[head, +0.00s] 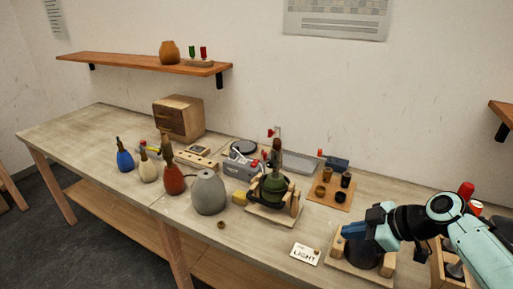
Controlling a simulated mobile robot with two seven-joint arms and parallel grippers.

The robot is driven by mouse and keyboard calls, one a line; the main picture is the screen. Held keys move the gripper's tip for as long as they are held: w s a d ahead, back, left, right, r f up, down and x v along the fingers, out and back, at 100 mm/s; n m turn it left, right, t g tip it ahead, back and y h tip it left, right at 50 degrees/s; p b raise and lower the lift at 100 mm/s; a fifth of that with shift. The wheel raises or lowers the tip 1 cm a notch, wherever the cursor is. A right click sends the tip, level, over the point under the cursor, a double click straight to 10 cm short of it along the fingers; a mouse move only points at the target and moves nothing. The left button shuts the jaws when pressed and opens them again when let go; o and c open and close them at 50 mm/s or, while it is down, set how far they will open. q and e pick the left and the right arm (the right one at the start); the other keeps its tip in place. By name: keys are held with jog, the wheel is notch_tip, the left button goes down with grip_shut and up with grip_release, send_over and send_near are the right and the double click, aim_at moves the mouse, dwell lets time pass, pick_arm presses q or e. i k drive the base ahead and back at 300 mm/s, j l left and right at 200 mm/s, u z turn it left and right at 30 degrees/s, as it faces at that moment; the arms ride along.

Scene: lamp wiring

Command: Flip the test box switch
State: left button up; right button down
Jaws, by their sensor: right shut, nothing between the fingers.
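The grey test box (241,168) sits mid-table, behind the grey lamp base and left of a green lamp (273,188) in a wooden cradle. A small red part shows on top of the box; its switch is too small to make out clearly. My right gripper (350,232) comes in from the right, shut and empty. It is over a wooden stand with a dark rounded object (362,255), well to the right of the test box. I cannot tell whether it touches that object. My left gripper is not in view.
Blue (124,161), cream (147,170), red (174,180) and grey (208,194) lamp bases stand along the left and front. A "LIGHT" card (305,254) lies near the front edge. The table's left end is clear.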

aim_at(254, 162)
jog(key=i+j, duration=0.3)
jog(key=i, duration=0.15)
jog(key=i+j, duration=0.3)
jog(key=i, duration=0.2)
jog(key=i+j, duration=0.3)
jog(key=i, duration=0.15)
